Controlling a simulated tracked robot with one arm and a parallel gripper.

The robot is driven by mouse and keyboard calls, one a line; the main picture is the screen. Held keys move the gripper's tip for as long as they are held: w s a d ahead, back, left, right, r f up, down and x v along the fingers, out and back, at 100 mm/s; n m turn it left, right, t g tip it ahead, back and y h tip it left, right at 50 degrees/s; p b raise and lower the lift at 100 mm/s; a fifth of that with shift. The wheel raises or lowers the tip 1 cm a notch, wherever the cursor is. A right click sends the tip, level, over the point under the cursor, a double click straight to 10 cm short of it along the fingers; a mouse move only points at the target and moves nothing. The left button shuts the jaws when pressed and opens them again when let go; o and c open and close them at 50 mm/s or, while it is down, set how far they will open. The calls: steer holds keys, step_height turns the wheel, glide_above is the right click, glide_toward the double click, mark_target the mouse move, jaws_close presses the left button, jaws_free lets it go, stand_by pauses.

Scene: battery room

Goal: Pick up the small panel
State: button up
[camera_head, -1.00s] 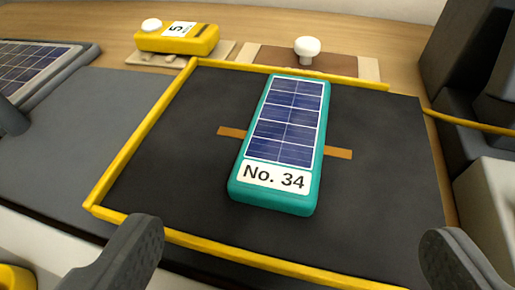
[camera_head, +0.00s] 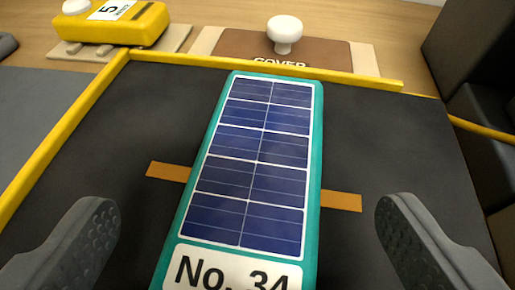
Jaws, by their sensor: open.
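The small panel (camera_head: 257,165) is a teal block with blue solar cells on top and a white label reading "No. 34" at its near end. It lies flat on a dark mat (camera_head: 380,130), across an orange strip (camera_head: 341,200) that shows on both sides of it. Its near end is cut off by the bottom of the picture. My gripper (camera_head: 243,225) is open, with one grey finger to the left of the panel and one to the right. Neither finger appears to touch it, and nothing is held.
A yellow raised edging (camera_head: 70,135) runs along the mat's left and far sides. Behind it are a yellow device (camera_head: 125,22) marked 5 and a brown cover (camera_head: 235,47) with a white knob (camera_head: 285,32). Dark blocky equipment (camera_head: 475,60) stands at the right.

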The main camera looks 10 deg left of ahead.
mark_target(258, 172)
steer(key=x, duration=0.2)
steer(key=b+x, duration=0.1)
steer(key=x, duration=0.1)
steer(key=shift+w+d+f, duration=0.15)
steer(key=shift+w+f, duration=0.1)
steer(key=shift+w, duration=0.15)
steer(key=c, duration=1.4)
steer(key=shift+o, duration=0.2)
steer(key=shift+r, duration=0.15)
